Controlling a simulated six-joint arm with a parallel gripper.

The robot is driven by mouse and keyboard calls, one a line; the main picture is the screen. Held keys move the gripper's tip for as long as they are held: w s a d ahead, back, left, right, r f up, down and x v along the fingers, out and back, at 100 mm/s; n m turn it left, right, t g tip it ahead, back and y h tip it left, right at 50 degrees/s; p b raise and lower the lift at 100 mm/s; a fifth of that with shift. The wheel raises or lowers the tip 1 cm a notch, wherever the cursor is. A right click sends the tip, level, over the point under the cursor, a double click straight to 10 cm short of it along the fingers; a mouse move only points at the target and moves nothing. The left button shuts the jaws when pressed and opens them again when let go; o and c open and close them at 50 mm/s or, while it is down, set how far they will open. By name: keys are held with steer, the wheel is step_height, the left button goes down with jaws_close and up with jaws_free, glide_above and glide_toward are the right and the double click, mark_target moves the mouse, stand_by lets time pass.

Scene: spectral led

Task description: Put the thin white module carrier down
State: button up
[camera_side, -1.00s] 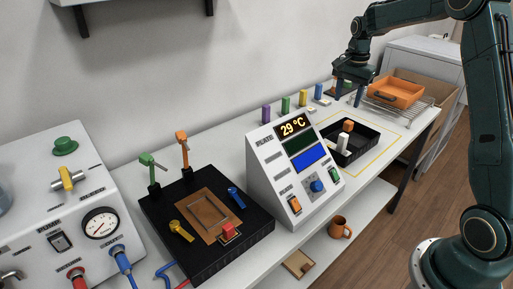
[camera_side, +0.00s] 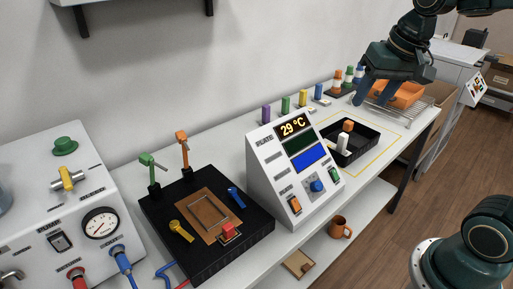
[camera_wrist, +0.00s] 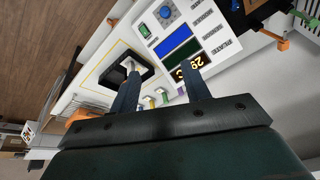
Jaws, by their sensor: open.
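My gripper (camera_side: 372,98) is open above the far end of the bench, with nothing between its fingers. It also shows in the wrist view (camera_wrist: 160,68), with the fingers spread apart. I cannot pick out the thin white module carrier for certain. A small white upright piece (camera_side: 342,144) stands in the black tray (camera_side: 368,155), beside a piece with an orange top (camera_side: 347,127). Small pale flat pieces (camera_side: 322,101) lie on the bench near the coloured blocks, too small to make out.
The console reading 29 °C (camera_side: 292,165) stands in front of the black tray. An orange tray (camera_side: 405,95) on a wire rack is partly behind my gripper. Several coloured blocks (camera_side: 286,104) line the wall side. The black plate unit (camera_side: 185,262) has upright levers.

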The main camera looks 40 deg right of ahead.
steer(key=s+a+f+n+t, duration=0.1)
steer(key=s+a+n, duration=0.4)
steer(key=s, duration=0.5)
steer(key=shift+s+f+n+t+y, duration=0.3)
steer(key=shift+s+f+t, duration=0.1)
steer(key=shift+f, duration=0.5)
steer(key=shift+a, duration=0.15)
steer(key=shift+c, duration=0.2)
